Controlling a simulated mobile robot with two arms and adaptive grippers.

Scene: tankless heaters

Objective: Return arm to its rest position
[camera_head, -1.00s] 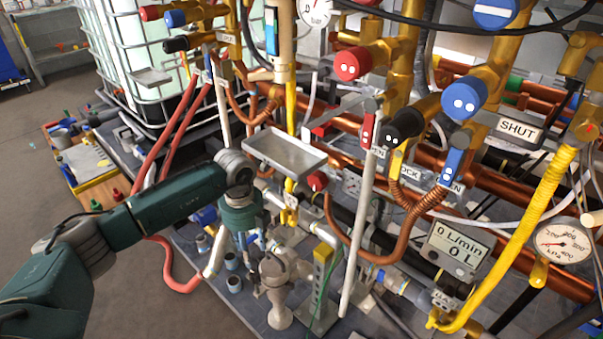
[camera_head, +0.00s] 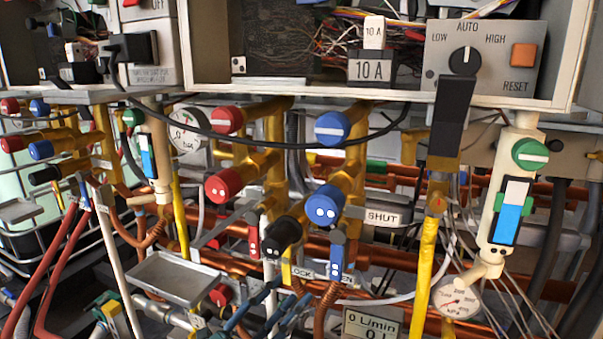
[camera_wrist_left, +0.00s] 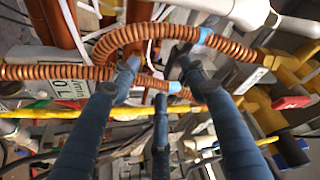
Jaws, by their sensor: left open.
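My left gripper (camera_head: 268,308) shows at the bottom middle of the head view, as dark blue fingers pointing up toward the pipework. The left wrist view shows the same gripper (camera_wrist_left: 157,75) with its fingers spread and nothing between them. Its fingertips are close to a ribbed copper hose (camera_wrist_left: 110,42); whether they touch it I cannot tell. The rest of the left arm is below the head view. My right gripper is in neither view.
Dense pipework surrounds the gripper. A metal tray (camera_head: 175,278) is to its left, a yellow pipe (camera_head: 423,275) and a pressure gauge (camera_head: 457,299) to its right. Blue (camera_head: 325,203) and black (camera_head: 283,236) valve knobs stand above.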

